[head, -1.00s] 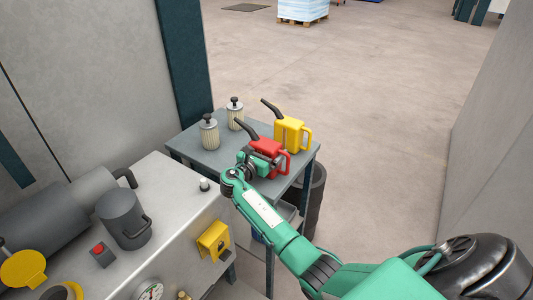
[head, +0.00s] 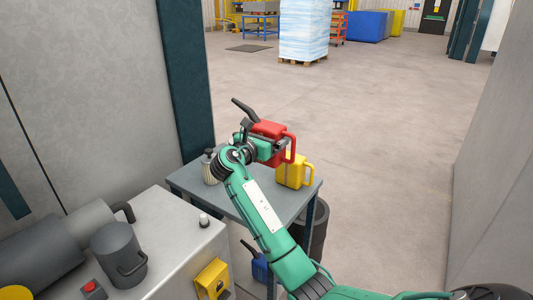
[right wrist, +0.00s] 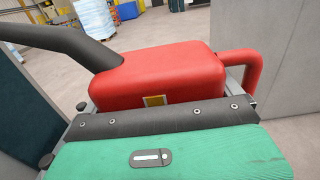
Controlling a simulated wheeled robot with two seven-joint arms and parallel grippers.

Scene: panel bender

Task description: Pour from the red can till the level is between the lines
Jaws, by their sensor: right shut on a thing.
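The red can (head: 269,130), with a black spout pointing up and left and a red handle on its right, is held in the air above the grey table (head: 240,208). My right gripper (head: 267,146) is shut on it. In the right wrist view the red can (right wrist: 160,75) sits against the black-edged jaw of my gripper (right wrist: 165,115), looking roughly level. The level lines are not in view. My left gripper is not in view.
A yellow can (head: 293,170) and a ribbed filter (head: 209,168) stand on the table. A blue can (head: 258,266) sits below. Open floor lies beyond.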

